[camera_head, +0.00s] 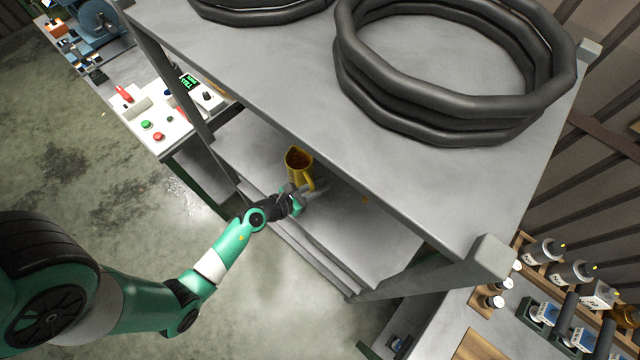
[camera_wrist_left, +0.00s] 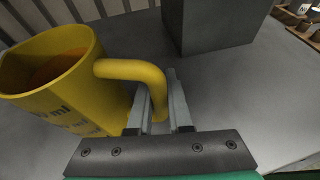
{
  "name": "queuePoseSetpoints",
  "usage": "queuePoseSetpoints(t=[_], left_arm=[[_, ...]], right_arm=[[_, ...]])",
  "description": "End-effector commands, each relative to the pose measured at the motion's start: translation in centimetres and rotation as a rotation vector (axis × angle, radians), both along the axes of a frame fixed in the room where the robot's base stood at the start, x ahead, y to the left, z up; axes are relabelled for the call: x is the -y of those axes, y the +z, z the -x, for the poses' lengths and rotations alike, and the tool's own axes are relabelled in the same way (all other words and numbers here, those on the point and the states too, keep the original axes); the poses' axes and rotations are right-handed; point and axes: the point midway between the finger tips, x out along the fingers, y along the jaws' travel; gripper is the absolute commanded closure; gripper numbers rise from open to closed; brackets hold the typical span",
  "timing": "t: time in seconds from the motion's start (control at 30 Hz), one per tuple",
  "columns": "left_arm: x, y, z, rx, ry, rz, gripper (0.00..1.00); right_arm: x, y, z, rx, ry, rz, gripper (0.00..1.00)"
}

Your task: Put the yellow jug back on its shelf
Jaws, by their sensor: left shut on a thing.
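The yellow jug (camera_head: 299,162) is upright at the grey middle shelf (camera_head: 375,236) of the rack, under the top board. Its body (camera_wrist_left: 62,85) and handle (camera_wrist_left: 140,72) fill the left of the left wrist view, with dark markings on its side and brownish contents inside. My left gripper (camera_head: 308,188) reaches in from the front and is shut on the jug's handle; its fingers (camera_wrist_left: 160,108) flank the handle's lower end. The jug looks to be on or just above the shelf; I cannot tell if its base touches. My right gripper is not in view.
Black coiled hoses (camera_head: 455,95) lie on the rack's top board (camera_head: 255,62), above the arm. A rack post (camera_head: 440,272) stands to the right. A control panel (camera_head: 165,125) with buttons is at the left. Bottles (camera_head: 545,252) are at lower right.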

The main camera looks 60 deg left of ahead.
Motion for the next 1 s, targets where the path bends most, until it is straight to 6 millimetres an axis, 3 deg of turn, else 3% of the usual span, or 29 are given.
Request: queuePoseSetpoints(t=[0.17, 0.2, 0.37, 0.73, 0.87, 1.0], left_arm=[[0.0, -0.3, 0.0, 0.001, 0.001, -0.001, 1.0], [0.0, -0.3, 0.0, 0.0, 0.0, 0.001, 0.81], [0.0, -0.2, 0.0, 0.0, 0.0, 0.0, 0.53], [0.0, 0.3, 0.2, -0.001, 0.0, 0.001, 0.53], [0.3, 1.0, 2.3, -0.002, 0.003, 0.003, 0.53], [0.7, 2.3, 5.5, -0.002, 0.007, 0.002, 0.53]], right_arm=[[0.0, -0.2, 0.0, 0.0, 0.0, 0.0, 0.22], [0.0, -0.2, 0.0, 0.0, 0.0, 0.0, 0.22], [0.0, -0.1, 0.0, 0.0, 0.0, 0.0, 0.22], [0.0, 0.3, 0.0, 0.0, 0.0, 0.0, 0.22], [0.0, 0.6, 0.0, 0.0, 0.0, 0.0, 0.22], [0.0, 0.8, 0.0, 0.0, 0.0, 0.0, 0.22]])
